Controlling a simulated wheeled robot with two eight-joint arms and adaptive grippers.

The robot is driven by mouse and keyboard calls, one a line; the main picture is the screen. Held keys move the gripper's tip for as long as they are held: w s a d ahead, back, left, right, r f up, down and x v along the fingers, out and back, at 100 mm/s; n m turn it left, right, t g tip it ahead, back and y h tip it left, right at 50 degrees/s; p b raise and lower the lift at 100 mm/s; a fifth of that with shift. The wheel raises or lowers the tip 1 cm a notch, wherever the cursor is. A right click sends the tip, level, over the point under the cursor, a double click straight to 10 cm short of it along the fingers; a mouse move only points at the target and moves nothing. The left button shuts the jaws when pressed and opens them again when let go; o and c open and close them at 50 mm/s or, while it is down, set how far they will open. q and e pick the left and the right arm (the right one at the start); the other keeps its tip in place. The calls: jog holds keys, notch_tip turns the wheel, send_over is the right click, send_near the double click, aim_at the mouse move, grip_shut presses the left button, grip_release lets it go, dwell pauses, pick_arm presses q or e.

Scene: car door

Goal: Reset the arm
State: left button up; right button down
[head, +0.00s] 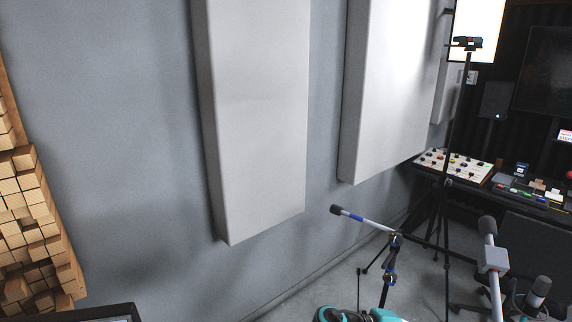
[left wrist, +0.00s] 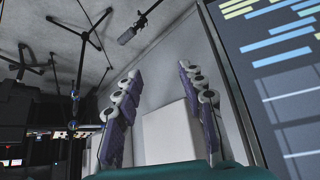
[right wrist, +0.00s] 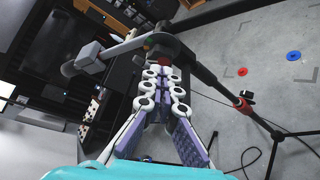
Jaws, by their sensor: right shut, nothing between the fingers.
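My left gripper (left wrist: 160,75) shows in the left wrist view with its two purple and white fingers spread apart. Nothing is between them, and a pale panel (left wrist: 172,132) is seen beyond the gap. My right gripper (right wrist: 162,75) shows in the right wrist view with its fingertips together and nothing held. In the head view, only a teal part of my arm shows at the bottom edge; no fingers are visible there. No car door is seen in any view.
Microphone stands (head: 390,255) and a tall tripod (head: 445,160) stand on the right in the head view. A dark stand with a red clamp (right wrist: 240,103) is close beside my right gripper. A screen with coloured bars (left wrist: 285,70) is right of my left gripper. Wooden blocks (head: 30,220) are at left.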

jog(key=s+a+f+m+t+y, duration=0.2)
jog(key=s+a+f+t+y, duration=0.2)
jog(key=a+f+y, duration=0.4)
jog(key=s+a+r+m+t+y, duration=0.1)
jog(key=s+a+m+t+y, duration=0.1)
jog(key=a+y, duration=0.5)
jog(key=shift+s+r+m+t, duration=0.15)
jog(key=shift+r+m+t, duration=0.15)
jog(key=shift+m+t, duration=0.35)
jog(key=shift+a, duration=0.1)
dwell(0.4)
